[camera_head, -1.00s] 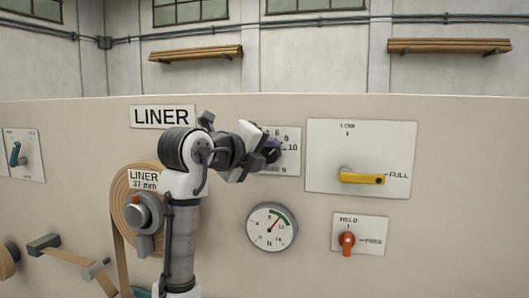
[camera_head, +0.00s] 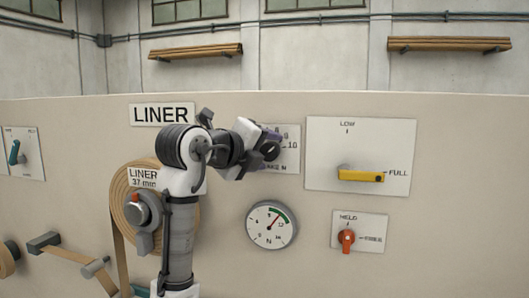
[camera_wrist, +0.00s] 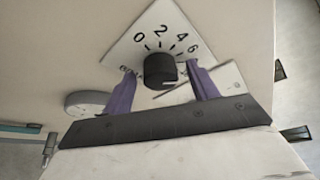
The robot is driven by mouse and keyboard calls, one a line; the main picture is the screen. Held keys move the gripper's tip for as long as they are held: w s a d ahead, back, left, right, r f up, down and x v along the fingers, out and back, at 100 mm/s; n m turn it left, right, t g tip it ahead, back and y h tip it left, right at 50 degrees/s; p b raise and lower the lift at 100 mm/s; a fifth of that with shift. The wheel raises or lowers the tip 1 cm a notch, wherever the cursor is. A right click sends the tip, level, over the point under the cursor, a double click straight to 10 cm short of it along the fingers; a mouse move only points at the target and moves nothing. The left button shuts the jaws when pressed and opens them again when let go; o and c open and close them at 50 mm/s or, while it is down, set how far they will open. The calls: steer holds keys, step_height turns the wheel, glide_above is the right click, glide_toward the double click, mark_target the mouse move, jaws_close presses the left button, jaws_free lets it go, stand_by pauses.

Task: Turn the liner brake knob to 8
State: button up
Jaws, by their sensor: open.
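The liner brake knob is a round black knob (camera_wrist: 160,69) on a white dial plate (camera_wrist: 128,50) in the wrist view. The marks 0, 2, 4 and 6 show there; the knob's pointer cannot be made out. My gripper (camera_wrist: 162,74) is open, with one purple finger on each side of the knob. I cannot tell whether either finger touches it. In the head view my gripper (camera_head: 267,146) covers most of the dial plate (camera_head: 291,160), leaving its right part and the 10 in sight.
Below the dial is a round gauge (camera_head: 271,226), its needle pointing up and right. To the right are a yellow lever (camera_head: 360,175) near FULL and a red-orange knob (camera_head: 346,239) under HELD. The liner roll (camera_head: 128,190) is left of my arm.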

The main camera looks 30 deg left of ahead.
steer(key=d+b+v, duration=0.1)
steer(key=b+v, duration=0.1)
steer(key=v, duration=1.1)
steer(key=shift+s+a, duration=0.3)
steer(key=shift+a, duration=0.15)
steer(key=shift+r, duration=0.1)
